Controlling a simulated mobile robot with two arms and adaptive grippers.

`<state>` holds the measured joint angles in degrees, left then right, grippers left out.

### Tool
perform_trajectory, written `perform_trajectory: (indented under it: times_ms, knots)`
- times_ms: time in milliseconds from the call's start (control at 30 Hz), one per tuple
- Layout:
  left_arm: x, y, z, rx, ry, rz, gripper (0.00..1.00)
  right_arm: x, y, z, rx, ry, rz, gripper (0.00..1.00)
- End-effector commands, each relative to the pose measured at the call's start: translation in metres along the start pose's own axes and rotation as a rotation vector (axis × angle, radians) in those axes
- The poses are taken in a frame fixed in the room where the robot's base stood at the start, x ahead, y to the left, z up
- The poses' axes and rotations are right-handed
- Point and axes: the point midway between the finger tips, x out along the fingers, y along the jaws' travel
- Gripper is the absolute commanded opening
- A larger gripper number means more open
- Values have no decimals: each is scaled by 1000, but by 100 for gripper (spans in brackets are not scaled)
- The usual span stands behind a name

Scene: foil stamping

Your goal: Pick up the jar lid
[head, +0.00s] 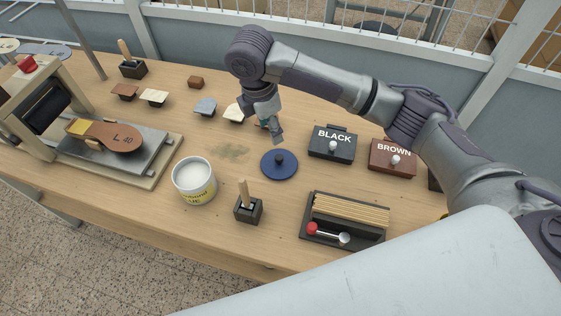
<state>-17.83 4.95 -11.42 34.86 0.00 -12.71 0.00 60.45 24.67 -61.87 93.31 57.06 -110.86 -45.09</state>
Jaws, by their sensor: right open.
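The jar lid (280,165) is a flat dark blue disc with a small black knob in its middle. It lies on the wooden table (215,223), near the middle of the head view. My right gripper (279,137) is open and points down, just behind and above the lid, apart from its knob. Its fingers look small here and their gap is hard to make out. The open white glue jar (195,181) stands left of the lid, with a pale filling and a yellow label. My left gripper does not show.
Black (332,144) and brown (392,156) boxes stand right of the lid. In front are a brush holder (248,208) and a dark tray (344,237) with wooden strips. Small colour samples lie behind. A stamping press (50,105) stands at the left.

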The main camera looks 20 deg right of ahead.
Motion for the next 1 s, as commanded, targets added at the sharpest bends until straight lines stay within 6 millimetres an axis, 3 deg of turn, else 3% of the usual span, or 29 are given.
perform_trajectory:
  times_ms: [300,533,733,1000]
  knots:
    - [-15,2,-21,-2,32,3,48,58,-2,1,0,-1,-4,54]
    - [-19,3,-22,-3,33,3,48,76,-2,1,0,-1,-2,54]
    - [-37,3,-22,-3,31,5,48,101,-8,2,0,-2,-6,54]
    - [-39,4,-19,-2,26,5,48,127,-7,1,0,-1,0,54]
